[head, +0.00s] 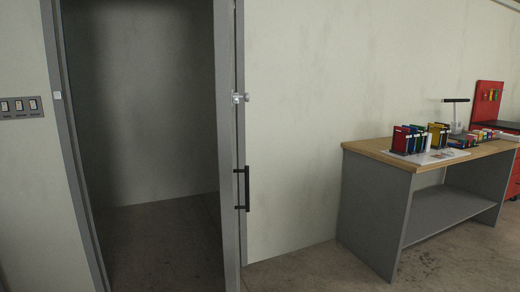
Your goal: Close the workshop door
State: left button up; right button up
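The workshop door (230,150) stands open. I see it nearly edge-on at the right side of the grey doorway frame (68,130). A dark vertical pull handle (241,188) is on the door's lower part. A small metal latch or knob (240,98) sits above it. A light strike plate (57,95) shows on the left jamb. Through the opening I see a dim space with a plain wall and a bare floor. Neither of my grippers shows in the head view.
A workbench (375,205) with a wooden top stands at the right against the wall, with several coloured books or binders (420,138) on it. Behind it is a red cabinet (489,100). A switch panel (20,107) is left of the doorway. The floor (310,270) before the bench is clear.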

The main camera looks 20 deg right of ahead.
aim_at(223, 11)
jog(key=z, duration=1.85)
jog(key=i, duration=2.4)
jog(key=u, duration=2.7)
